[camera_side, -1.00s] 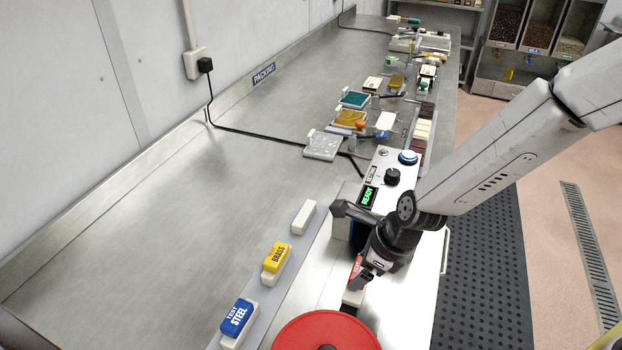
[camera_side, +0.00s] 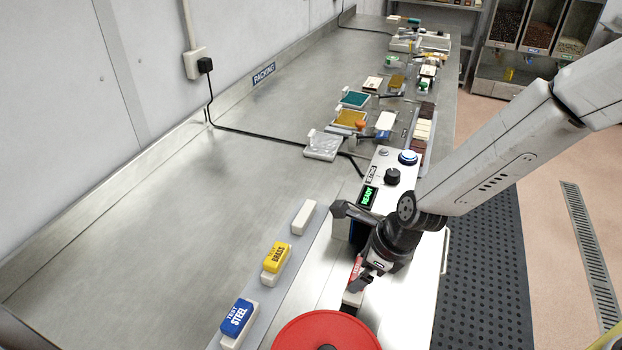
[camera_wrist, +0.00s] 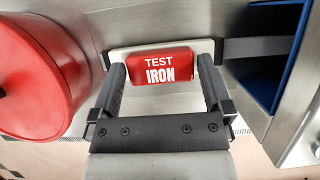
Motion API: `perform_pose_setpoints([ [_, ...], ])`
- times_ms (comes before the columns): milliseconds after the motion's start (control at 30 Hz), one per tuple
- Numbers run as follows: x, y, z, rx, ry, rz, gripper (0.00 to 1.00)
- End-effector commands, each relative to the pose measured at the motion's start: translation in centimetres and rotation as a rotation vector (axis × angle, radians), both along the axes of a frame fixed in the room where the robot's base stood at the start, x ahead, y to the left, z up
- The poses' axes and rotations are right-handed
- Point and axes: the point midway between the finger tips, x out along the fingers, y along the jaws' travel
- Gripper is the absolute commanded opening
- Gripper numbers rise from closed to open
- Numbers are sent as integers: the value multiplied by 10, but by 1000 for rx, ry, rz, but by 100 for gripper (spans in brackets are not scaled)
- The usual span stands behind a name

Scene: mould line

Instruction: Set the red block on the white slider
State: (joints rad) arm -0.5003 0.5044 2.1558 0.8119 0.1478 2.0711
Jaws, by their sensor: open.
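The red block (camera_wrist: 161,66), marked TEST IRON, sits on the white slider (camera_wrist: 197,46) in the wrist view. It lies between the two fingers of my gripper (camera_wrist: 163,72), which is open with a small gap at the sides of the block. In the side view my gripper (camera_side: 365,280) points down over the block (camera_side: 356,270), which is mostly hidden behind the fingers. A little of the white slider (camera_side: 350,299) shows below it.
A large red disc (camera_side: 325,335) is close to my gripper; it is at the left in the wrist view. A panel with a green READY display (camera_side: 368,196) stands behind. Yellow (camera_side: 277,256) and blue (camera_side: 238,317) test blocks sit on white holders; another white holder (camera_side: 304,217) is empty.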

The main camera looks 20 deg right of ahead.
Motion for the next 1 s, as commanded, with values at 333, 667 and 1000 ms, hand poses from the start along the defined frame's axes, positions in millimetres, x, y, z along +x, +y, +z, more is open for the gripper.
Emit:
perform_pose_setpoints([
  [333, -4, -4, 16, 3, -1, 0, 100],
  [667, -13, -13, 45, 2, -3, 2, 100],
  [1000, -20, -20, 68, 1, -1, 0, 100],
])
